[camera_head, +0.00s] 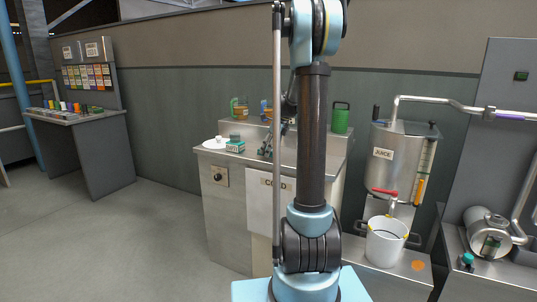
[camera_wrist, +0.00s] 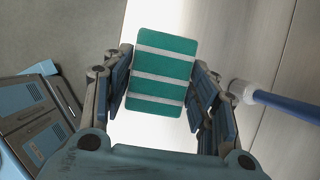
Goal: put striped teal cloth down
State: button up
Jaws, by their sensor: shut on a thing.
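The striped teal cloth (camera_wrist: 160,80), a teal rectangle with white stripes, is between the fingers of my gripper (camera_wrist: 162,72) in the wrist view. My gripper is shut on it, with one finger on each side. A pale surface shows beneath the cloth; I cannot tell whether the cloth touches it. In the head view my gripper (camera_head: 268,146) is over the metal counter (camera_head: 222,158), partly hidden behind my arm.
A blue-handled thing with a white head (camera_wrist: 245,91) lies right of my gripper. A juice tank (camera_head: 398,150) stands farther right.

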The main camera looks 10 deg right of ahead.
jog(key=shift+f, duration=0.75)
jog(key=shift+s+f, duration=0.1)
jog(key=shift+f, duration=0.1)
jog(key=o, duration=1.4)
jog(key=shift+f, duration=0.15)
